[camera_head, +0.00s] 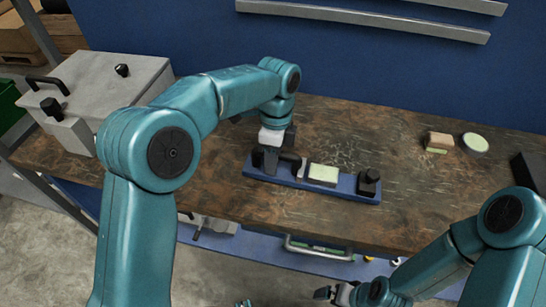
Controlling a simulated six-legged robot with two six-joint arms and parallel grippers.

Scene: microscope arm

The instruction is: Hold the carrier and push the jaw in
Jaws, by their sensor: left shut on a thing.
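A long blue base (331,194) lies on the wooden bench and bears several parts. A pale green block (323,174) sits in its middle, and a black part with a knob (369,183) stands at its right end. Dark parts (266,162) stand at its left end. I cannot tell for sure which part is the carrier and which the jaw. My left gripper (273,152) points down at the left end and is shut on a dark part there; its fingertips are hard to make out. My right gripper (334,293) is low in front of the bench, away from the base; its opening is unclear.
A grey box (105,80) with a black handle stands at the back left of the bench (420,215). A tan and green block (438,141) and a round pale green dish (475,142) lie at the right. A black box (530,172) is at the far right.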

